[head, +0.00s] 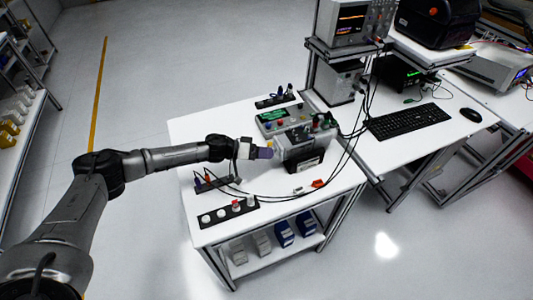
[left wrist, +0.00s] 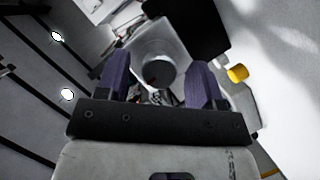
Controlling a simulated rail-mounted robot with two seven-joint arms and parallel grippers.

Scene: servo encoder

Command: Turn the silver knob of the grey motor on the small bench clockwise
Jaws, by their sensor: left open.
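The grey motor (head: 302,146) stands on the small white bench (head: 190,128), at the left gripper's fingertips in the head view. My left gripper (head: 268,152) reaches in from the left, level with the motor's left side. In the left wrist view my left gripper (left wrist: 158,70) is open, with one purple finger on each side. A round grey end with a dark centre, seemingly the silver knob (left wrist: 159,73), shows between the fingers. I cannot tell whether either finger touches it. The knob is mostly hidden by the gripper in the head view. My right gripper is not in view.
Black cables loop over the bench's right side. A black strip with round knobs (head: 228,211) lies at the front left. A keyboard (head: 408,121) and mouse (head: 471,115) lie on the adjoining table.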

